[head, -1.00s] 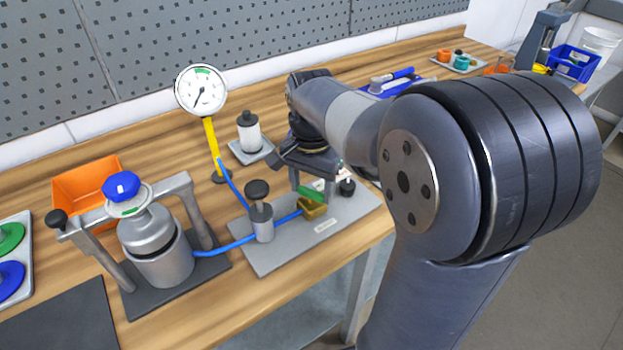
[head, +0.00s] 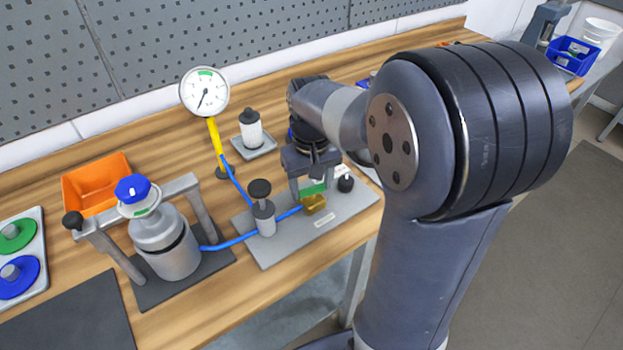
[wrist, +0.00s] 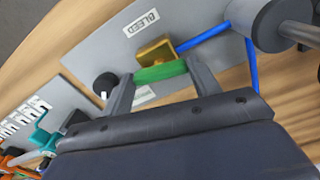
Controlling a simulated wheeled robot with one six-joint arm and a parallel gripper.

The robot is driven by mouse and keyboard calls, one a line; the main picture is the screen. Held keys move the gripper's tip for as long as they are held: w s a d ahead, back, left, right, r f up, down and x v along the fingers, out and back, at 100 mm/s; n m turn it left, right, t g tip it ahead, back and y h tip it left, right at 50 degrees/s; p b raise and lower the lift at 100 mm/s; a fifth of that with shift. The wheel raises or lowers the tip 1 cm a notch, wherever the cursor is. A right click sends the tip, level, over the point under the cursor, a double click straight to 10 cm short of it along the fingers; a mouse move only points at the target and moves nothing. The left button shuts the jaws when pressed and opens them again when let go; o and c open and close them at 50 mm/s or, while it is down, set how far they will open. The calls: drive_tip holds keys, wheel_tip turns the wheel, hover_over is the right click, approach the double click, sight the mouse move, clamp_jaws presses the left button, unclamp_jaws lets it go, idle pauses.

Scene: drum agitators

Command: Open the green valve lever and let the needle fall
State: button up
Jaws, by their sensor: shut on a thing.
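The green valve lever (head: 313,189) sits on the brass valve (head: 316,204) on a grey plate (head: 285,240). My gripper (head: 312,180) points down over the valve, with its jaws shut on the lever. In the wrist view the green lever (wrist: 160,72) spans between the two fingers, beside the brass valve body (wrist: 156,52). A label (wrist: 142,23) reads BLEED. The white dial gauge (head: 205,91) stands on a yellow stem; its black needle points to the lower left, away from the green band at the top.
A black-knobbed post (head: 263,210) joins blue hoses left of the valve. A small black knob (head: 346,183) is close to the gripper's right. A metal vessel with a blue cap (head: 132,188) and an orange bin (head: 95,180) stand at left.

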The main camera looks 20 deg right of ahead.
sight(312, 188)
drive_tip(key=shift+n, duration=0.6)
drive_tip(key=o, duration=1)
wheel_tip(312, 188, up, 11)
drive_tip(key=shift+p, duration=0.4)
drive_tip(key=shift+f, duration=0.15)
wheel_tip(312, 188, down, 11)
drive_tip(key=shift+r, duration=0.1)
